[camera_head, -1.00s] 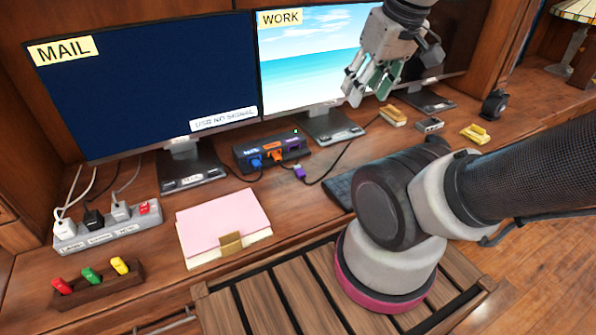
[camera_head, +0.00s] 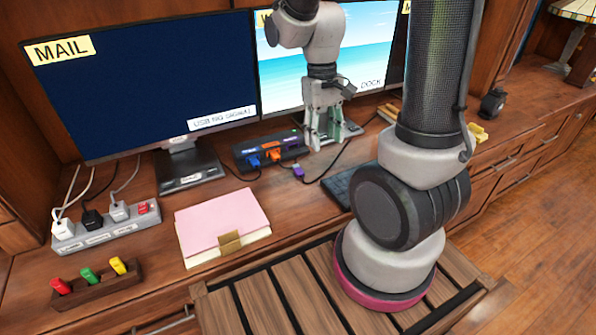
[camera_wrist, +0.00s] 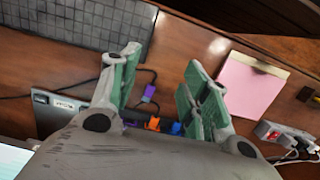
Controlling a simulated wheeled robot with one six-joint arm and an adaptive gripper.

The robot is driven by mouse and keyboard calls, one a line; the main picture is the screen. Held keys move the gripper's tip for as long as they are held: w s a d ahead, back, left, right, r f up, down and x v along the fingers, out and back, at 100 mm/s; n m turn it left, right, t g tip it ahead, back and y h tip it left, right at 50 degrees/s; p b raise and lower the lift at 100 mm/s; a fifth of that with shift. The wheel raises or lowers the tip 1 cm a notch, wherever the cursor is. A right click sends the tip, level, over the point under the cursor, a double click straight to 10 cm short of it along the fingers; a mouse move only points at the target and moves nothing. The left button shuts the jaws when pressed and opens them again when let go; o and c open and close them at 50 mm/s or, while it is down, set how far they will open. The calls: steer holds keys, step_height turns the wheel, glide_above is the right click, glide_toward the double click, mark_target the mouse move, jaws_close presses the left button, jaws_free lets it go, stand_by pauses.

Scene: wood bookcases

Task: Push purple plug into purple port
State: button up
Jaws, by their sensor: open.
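The purple plug (camera_head: 298,171) lies on the desk at the end of a black cable, in front of the dark hub (camera_head: 243,163) and apart from it. The plug also shows between my fingers in the wrist view (camera_wrist: 149,92). The purple port (camera_head: 291,142) is at the hub's right end, beside the orange and blue plugs that are in the hub. My gripper (camera_head: 322,140) is open and empty, pointing down just right of the hub. In the wrist view its green-padded fingers (camera_wrist: 160,85) are spread wide, and the left one hides part of the hub.
A keyboard (camera_head: 341,188) lies right of the plug, partly behind my arm. Monitors (camera_head: 140,80) stand behind the hub. A pink notepad (camera_head: 222,222), a power strip (camera_head: 105,229) and a rack of coloured sticks (camera_head: 95,283) are to the left. Desk between plug and notepad is clear.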

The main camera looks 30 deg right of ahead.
steer(key=w+a+f, duration=0.1)
steer(key=w+f, duration=0.4)
steer(key=f, duration=0.4)
steer(key=m+t, duration=0.1)
glide_above(299, 172)
steer(key=shift+f, duration=0.4)
steer(key=shift+w+f+t, duration=0.15)
steer(key=shift+f+t, duration=0.15)
step_height(299, 172, down, 7)
steer(key=shift+d+f, duration=0.1)
steer(key=c, duration=0.9)
